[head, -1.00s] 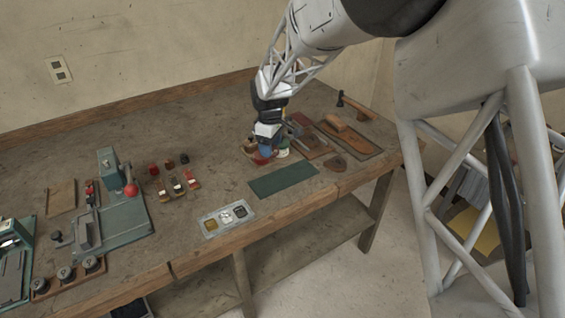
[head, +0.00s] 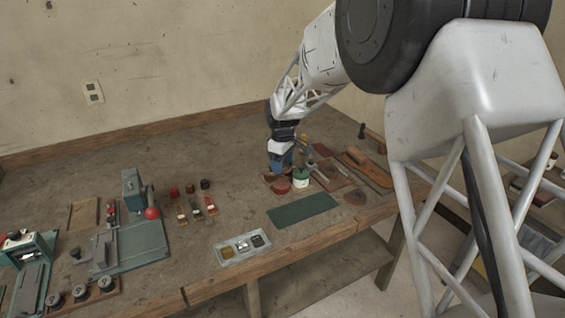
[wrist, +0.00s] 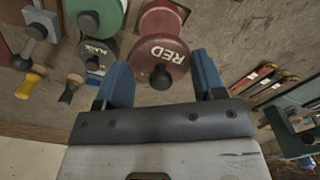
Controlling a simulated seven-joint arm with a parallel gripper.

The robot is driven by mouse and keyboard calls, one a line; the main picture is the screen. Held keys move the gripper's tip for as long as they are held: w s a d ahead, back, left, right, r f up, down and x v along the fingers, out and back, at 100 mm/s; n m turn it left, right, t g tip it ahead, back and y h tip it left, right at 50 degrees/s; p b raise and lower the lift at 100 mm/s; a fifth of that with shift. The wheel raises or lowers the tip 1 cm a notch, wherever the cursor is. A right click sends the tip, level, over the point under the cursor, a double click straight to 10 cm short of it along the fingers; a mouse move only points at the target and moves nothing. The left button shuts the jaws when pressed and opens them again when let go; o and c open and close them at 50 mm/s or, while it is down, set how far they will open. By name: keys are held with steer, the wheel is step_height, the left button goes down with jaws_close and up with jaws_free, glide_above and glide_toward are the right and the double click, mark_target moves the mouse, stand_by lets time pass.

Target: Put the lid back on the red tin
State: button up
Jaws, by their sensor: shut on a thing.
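The red tin (head: 281,187) stands on the bench, left of a green tin (head: 301,178) in the head view. In the wrist view the tin (wrist: 160,18) shows at the top, just beyond the round dark red lid (wrist: 172,50) marked RED, which has a dark knob. My gripper (wrist: 161,72) has blue fingers on either side of the lid and is shut on it. In the head view my gripper (head: 281,162) is just behind the red tin. The lid cannot be made out there. How high it is above the bench is unclear.
A dark lid marked BLACK (wrist: 97,50) lies by the green tin, with small wooden-handled tools (wrist: 70,88) nearby. A green mat (head: 302,208) lies in front, and a grey tray (head: 243,248) farther left. Wooden boards (head: 365,165) lie to the right.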

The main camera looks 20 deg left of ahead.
mark_target(282, 184)
steer(key=shift+f, duration=0.15)
steer(key=shift+f, duration=3)
steer(key=shift+f, duration=0.2)
stand_by(0.5)
steer(key=o, duration=1.1)
steer(key=shift+r, duration=0.1)
steer(key=shift+r, duration=3.4)
